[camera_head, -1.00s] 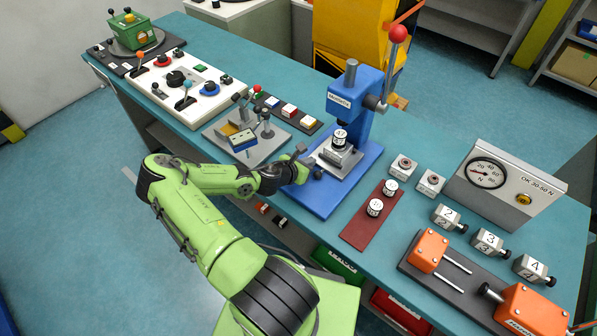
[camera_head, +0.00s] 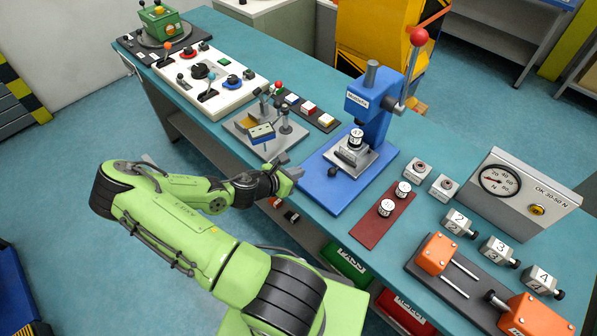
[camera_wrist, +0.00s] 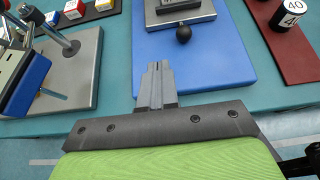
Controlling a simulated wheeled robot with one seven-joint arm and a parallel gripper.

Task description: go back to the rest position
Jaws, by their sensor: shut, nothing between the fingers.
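My gripper (camera_head: 292,174) is at the front edge of the teal workbench (camera_head: 321,172), left of the blue press base (camera_head: 333,207). In the wrist view my gripper (camera_wrist: 156,68) has its fingers together with nothing between them. The fingers point toward the blue press base (camera_wrist: 196,60) and look apart from the black ball knob (camera_wrist: 183,34). My green arm is bent and reaches up from the lower part of the head view.
The blue press (camera_head: 372,112) with a red-knobbed lever stands behind. A grey fixture plate (camera_head: 243,126) lies to the left and a dark red strip (camera_head: 374,228) with white cylinders to the right. Open floor (camera_head: 60,190) lies left of the bench.

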